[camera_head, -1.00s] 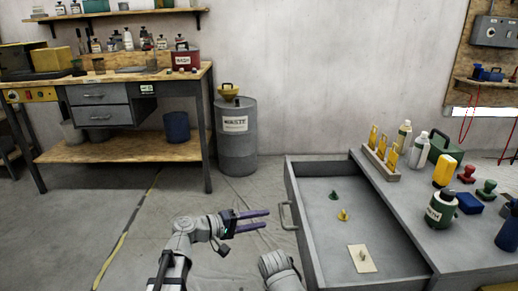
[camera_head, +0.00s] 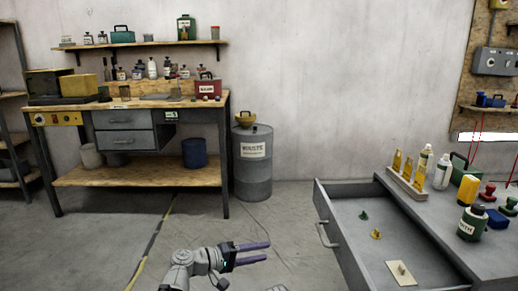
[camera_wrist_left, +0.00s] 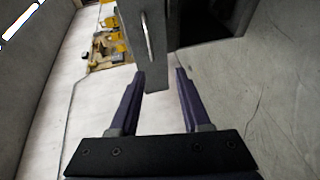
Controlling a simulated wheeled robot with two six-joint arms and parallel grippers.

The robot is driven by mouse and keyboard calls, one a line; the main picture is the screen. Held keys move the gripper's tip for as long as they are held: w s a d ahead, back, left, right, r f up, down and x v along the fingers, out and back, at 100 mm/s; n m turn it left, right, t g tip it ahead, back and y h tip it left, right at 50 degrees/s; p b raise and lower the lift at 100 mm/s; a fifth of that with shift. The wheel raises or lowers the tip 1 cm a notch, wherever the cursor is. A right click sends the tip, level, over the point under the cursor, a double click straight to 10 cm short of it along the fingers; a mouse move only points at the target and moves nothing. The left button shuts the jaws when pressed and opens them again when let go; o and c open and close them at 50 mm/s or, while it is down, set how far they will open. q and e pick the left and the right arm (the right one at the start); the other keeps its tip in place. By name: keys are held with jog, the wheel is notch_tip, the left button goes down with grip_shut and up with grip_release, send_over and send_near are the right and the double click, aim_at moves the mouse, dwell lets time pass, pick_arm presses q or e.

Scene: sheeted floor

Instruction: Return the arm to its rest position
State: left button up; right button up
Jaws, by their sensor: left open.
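My left gripper (camera_head: 255,254) is low in the head view, with its two purple fingers apart and nothing between them. It is over the floor, to the left of the open drawer (camera_head: 345,245) and apart from its handle (camera_head: 326,234). In the left wrist view the open fingers (camera_wrist_left: 159,85) point toward the grey drawer front, and its handle (camera_wrist_left: 148,38) shows beyond them. A small part of my other arm shows at the bottom edge of the head view. My right gripper is not in view.
The drawer holds a green piece (camera_head: 364,216), a yellow piece (camera_head: 376,234) and a pale plate (camera_head: 401,273). Bottles and stamps stand on the grey top (camera_head: 440,225). A waste drum (camera_head: 253,175) and a workbench (camera_head: 140,178) stand behind. The floor left of my arm is clear.

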pick_arm(q)
jog(key=s+a+f+m+g+y, duration=0.25)
jog(key=s+a+f+y, duration=0.25)
jog(key=f, duration=0.3)
jog(key=s+a+f+m+g+y, duration=0.1)
jog(key=s+a+f+g+y, duration=0.2)
jog(key=s+a+f+y, duration=0.4)
jog(key=s+a+f+y+p, duration=0.1)
jog(key=s+a+f+y, duration=0.15)
jog(key=a, duration=0.25)
jog(key=s+d+r+m+p, duration=0.1)
jog(key=s+d+r+p, duration=0.1)
jog(key=r+p, duration=1.1)
jog(key=s+d+r+m+g+y+p, duration=0.1)
jog(key=d+r+p, duration=0.4)
jog(key=r+p, duration=0.8)
jog(key=s+d+r+m+p, duration=0.2)
jog(key=d+r+p, duration=0.2)
jog(key=r+p, duration=0.9)
jog(key=shift+s+r, duration=0.3)
jog(key=shift+r, duration=0.25)
jog(key=shift+g, duration=0.25)
dwell(0.4)
